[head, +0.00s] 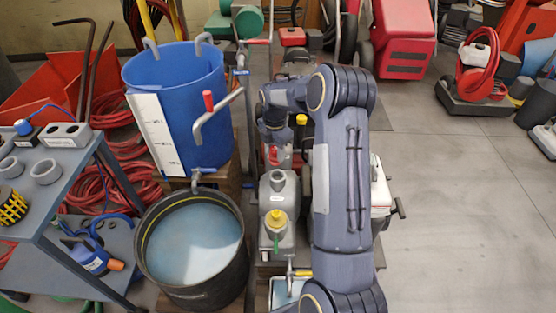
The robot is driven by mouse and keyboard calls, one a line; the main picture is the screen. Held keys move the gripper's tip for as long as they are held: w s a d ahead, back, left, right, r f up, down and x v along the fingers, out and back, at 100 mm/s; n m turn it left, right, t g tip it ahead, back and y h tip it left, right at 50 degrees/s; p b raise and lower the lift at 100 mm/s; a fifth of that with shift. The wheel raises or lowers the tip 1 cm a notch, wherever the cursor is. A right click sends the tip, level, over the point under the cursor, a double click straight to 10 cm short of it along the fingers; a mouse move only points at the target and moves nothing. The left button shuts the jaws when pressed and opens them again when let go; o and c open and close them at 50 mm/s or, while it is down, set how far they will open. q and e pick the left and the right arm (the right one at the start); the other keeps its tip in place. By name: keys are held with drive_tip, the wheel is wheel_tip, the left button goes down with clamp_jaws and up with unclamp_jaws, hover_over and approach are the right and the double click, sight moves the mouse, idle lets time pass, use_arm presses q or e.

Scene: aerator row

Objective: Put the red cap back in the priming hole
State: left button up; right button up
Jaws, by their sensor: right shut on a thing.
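My right arm comes in from the bottom right and bends left at the top. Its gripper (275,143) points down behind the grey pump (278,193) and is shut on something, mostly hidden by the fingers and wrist. A red patch (271,157) shows just below the fingers; I cannot tell whether it is the red cap or a machine part behind. The pump's top has a round, darker spot (277,179) that looks like an opening. A yellow cap (275,220) sits on the nearer fitting. My left gripper is not in view.
A grey bench (45,165) is at far left. Open floor (460,220) lies at right; machines line the back.

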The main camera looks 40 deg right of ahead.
drive_tip(key=shift+d+f+n, duration=0.5)
drive_tip(key=shift+f+b, duration=2.1)
drive_tip(key=shift+f, duration=0.3)
drive_tip(key=shift+r, duration=0.25)
drive_tip(key=shift+p, duration=0.55)
drive_tip(key=shift+f+b, duration=1.2)
drive_tip(key=shift+f, duration=1)
drive_tip(key=o, duration=1.1)
drive_tip(key=shift+c, duration=0.2)
drive_tip(key=shift+r, duration=0.1)
wheel_tip(320, 180, up, 8)
drive_tip(key=shift+f+p, duration=0.15)
drive_tip(key=shift+p, duration=0.7)
